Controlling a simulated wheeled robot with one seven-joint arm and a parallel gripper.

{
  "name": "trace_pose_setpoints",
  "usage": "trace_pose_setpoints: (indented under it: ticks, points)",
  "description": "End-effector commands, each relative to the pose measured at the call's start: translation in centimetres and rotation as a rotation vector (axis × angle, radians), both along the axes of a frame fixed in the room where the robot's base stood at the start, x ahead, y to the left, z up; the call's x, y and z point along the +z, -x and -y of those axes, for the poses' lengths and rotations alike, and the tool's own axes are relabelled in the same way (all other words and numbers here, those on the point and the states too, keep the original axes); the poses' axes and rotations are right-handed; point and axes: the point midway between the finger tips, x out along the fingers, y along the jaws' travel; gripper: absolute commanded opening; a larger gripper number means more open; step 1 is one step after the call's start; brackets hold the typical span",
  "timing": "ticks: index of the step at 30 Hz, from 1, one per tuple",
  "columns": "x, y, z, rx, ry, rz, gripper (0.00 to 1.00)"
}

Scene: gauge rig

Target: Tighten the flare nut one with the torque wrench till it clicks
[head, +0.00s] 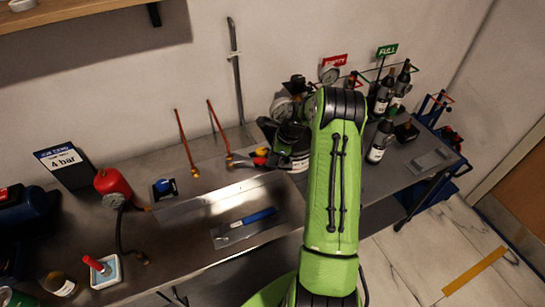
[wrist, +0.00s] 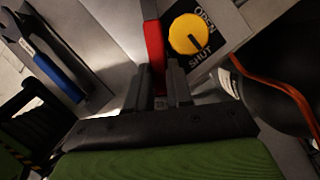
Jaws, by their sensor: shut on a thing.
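The torque wrench with a blue handle (head: 260,216) lies on a grey mat on the bench in the head view. A blue-handled tool, apparently the wrench, shows at the left of the wrist view (wrist: 58,72). Two copper pipes, the left (head: 187,140) and the right (head: 219,130), rise behind the bench, with small brass-coloured ends low down; I cannot tell which carries flare nut one. My gripper (wrist: 160,92) is shut on a red lever (wrist: 154,45), beside a yellow knob (wrist: 187,34) marked OPEN and SHUT. My arm partly hides this area in the head view.
A red cylinder (head: 112,184) and a 4 bar sign (head: 62,160) stand at the left. Dark bottles (head: 378,140) stand at the right. An orange hose (wrist: 275,80) curves over a dark round body at the right of the wrist view. The front middle bench is clear.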

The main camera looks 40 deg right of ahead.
Motion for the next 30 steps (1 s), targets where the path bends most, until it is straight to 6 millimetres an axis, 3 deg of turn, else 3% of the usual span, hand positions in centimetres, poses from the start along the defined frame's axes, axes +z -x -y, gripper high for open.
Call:
trace_pose_setpoints:
  ticks: [30]
  points:
    - [0.1, 2.1, -2.5, -0.221, 0.001, 0.001, 0.0]
